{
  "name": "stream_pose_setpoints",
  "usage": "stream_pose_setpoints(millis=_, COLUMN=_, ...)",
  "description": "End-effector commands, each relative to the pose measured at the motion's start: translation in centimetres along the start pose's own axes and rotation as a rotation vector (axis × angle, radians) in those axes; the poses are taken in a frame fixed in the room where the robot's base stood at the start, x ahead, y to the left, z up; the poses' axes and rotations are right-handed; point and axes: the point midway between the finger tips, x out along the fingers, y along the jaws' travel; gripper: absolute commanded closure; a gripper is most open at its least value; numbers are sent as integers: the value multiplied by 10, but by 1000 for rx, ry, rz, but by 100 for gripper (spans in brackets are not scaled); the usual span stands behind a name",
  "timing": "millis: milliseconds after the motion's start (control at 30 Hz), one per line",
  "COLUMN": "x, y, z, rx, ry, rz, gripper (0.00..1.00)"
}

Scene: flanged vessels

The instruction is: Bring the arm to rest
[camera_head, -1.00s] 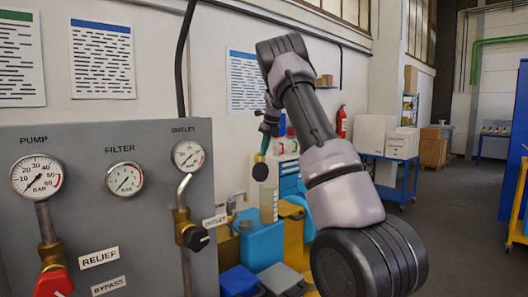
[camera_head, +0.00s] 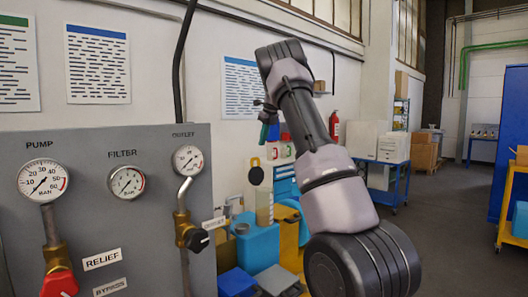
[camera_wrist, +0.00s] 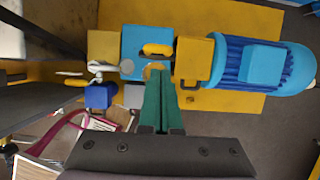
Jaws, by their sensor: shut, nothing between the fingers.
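My arm (camera_head: 322,175) reaches up in the middle of the head view, bent at a high joint. My gripper (camera_head: 264,138) hangs small and partly hidden behind the upper link, in front of the white wall. In the wrist view its green fingers (camera_wrist: 160,78) lie together with nothing between them, above blue and yellow equipment. The gripper is shut and empty.
A grey panel (camera_head: 110,225) with gauges and valves stands at left. The wrist view shows a blue motor (camera_wrist: 262,65). Open floor (camera_head: 440,210) lies at right.

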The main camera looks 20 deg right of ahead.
Motion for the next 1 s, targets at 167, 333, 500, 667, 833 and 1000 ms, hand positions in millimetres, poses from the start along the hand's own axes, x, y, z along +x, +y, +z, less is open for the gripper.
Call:
stream_pose_setpoints(millis=167, x=-18, y=-1, z=12, rx=0, ry=0, rz=-1, gripper=100)
stream_pose_setpoints(millis=333, x=-23, y=0, z=15, rx=1, ry=0, rz=-1, gripper=100)
stream_pose_setpoints(millis=500, x=-39, y=6, z=8, rx=-56, ry=-19, rz=5, gripper=100)
stream_pose_setpoints(millis=667, x=-84, y=32, z=-19, rx=-280, ry=-77, rz=18, gripper=100)
stream_pose_setpoints(millis=833, x=-130, y=82, z=-63, rx=-627, ry=-146, rz=10, gripper=100)
stream_pose_setpoints(millis=1000, x=-162, y=141, z=-115, rx=-1003, ry=-198, rz=-29, gripper=100)
